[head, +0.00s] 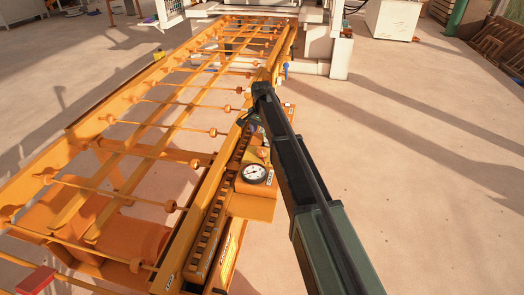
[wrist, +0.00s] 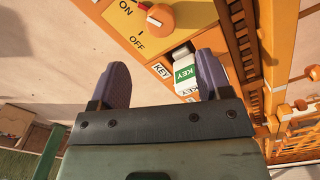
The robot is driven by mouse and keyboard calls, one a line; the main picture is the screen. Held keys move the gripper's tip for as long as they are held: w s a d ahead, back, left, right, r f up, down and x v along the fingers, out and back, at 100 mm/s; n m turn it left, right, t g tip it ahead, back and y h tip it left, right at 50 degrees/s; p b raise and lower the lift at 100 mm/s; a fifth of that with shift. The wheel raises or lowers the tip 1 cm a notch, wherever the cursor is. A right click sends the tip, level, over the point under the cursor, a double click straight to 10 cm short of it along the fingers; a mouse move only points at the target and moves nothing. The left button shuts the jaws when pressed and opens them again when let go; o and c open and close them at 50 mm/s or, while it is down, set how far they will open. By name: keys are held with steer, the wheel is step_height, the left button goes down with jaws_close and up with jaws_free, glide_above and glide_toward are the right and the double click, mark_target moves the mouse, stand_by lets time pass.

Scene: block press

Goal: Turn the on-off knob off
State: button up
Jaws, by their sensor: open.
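The orange-red on-off knob (wrist: 161,15) sits on an orange control panel (wrist: 195,18) at the top of the wrist view. Its white tip is at its upper left, on the side of the ON label (wrist: 125,9); the OFF label (wrist: 136,45) is below it. My gripper (wrist: 163,72) is open, its two grey fingers apart, with the knob beyond the fingertips. No contact with the knob shows. In the head view my gripper (head: 247,121) is over the orange frame's right side, partly hidden by my arm; I cannot clearly make out the knob there.
A white and green key tag (wrist: 185,73) sits in the panel by the right finger, which partly covers it. A round gauge (head: 254,174) is on the orange box beside the roller conveyor (head: 127,148). The floor (head: 430,170) to the right is clear.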

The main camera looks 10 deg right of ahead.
mark_target(262, 150)
step_height(262, 150, down, 10)
steer(key=b, duration=0.9)
steer(key=shift+w, duration=0.1)
steer(key=shift+r, duration=0.1)
steer(key=shift+c, duration=0.3)
steer(key=c, duration=0.9)
steer(key=shift+o, duration=0.2)
